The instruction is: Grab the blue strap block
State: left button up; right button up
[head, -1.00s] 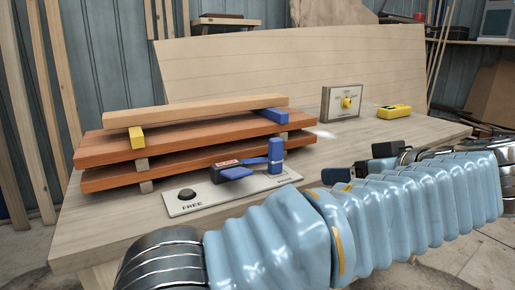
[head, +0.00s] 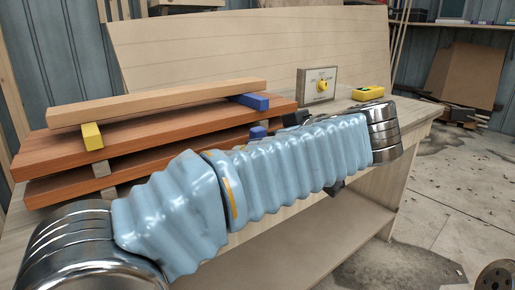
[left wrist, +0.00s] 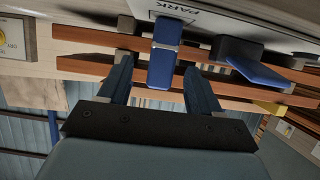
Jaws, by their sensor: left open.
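In the left wrist view a blue block with a grey band around it (left wrist: 163,68) stands out from a white panel marked PARK. My left gripper (left wrist: 158,74) is open, with its two dark blue fingers on either side of this block. I cannot tell whether they touch it. In the head view only a small blue top (head: 258,132) shows above my pale blue sleeve, which hides most of the block and panel. A second blue block (head: 250,101) lies under the top plank. My right gripper is not in view.
Stacked brown boards (head: 150,143) with a light plank (head: 160,101) and a yellow block (head: 92,137) lie on the workbench. A blue piece with a black box (left wrist: 255,68) sits near the banded block. A dial box (head: 317,86) and a yellow device (head: 368,93) stand behind.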

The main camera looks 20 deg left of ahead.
pick_arm(q)
jog(key=x, duration=0.4)
jog(key=shift+a+f, duration=0.2)
jog(key=shift+a, duration=0.05)
jog(key=c, duration=1.1)
jog(key=shift+r, duration=0.1)
jog(key=shift+c, duration=0.2)
